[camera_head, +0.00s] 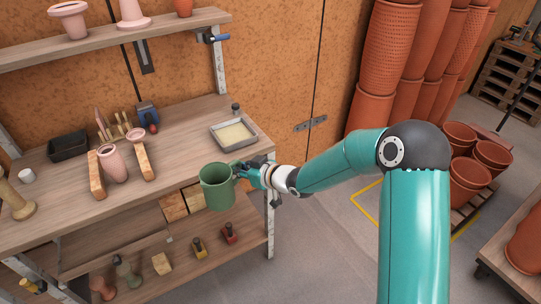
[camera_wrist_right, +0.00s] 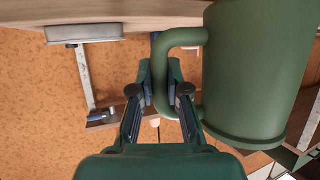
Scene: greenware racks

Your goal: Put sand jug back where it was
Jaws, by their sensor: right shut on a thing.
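A green jug (camera_head: 217,188) with a side handle hangs in the air at the front edge of the workbench (camera_head: 190,125). My right gripper (camera_head: 241,171) is shut on its handle, which points right. In the right wrist view the jug (camera_wrist_right: 250,70) fills the right side, and the handle (camera_wrist_right: 160,75) passes between the fingers of my right gripper (camera_wrist_right: 160,95). The jug looks close to upright; its contents cannot be told. I see no sand-coloured jug. My left gripper is out of view.
A shallow tray of pale material (camera_head: 234,134) stands at the bench's right end. A pink vase (camera_head: 114,163) stands between wooden-looking pieces on the left, near a black tray (camera_head: 68,146). Blocks and small tools lie on the lower shelf (camera_head: 205,262). Terracotta pots (camera_head: 470,160) stand at right.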

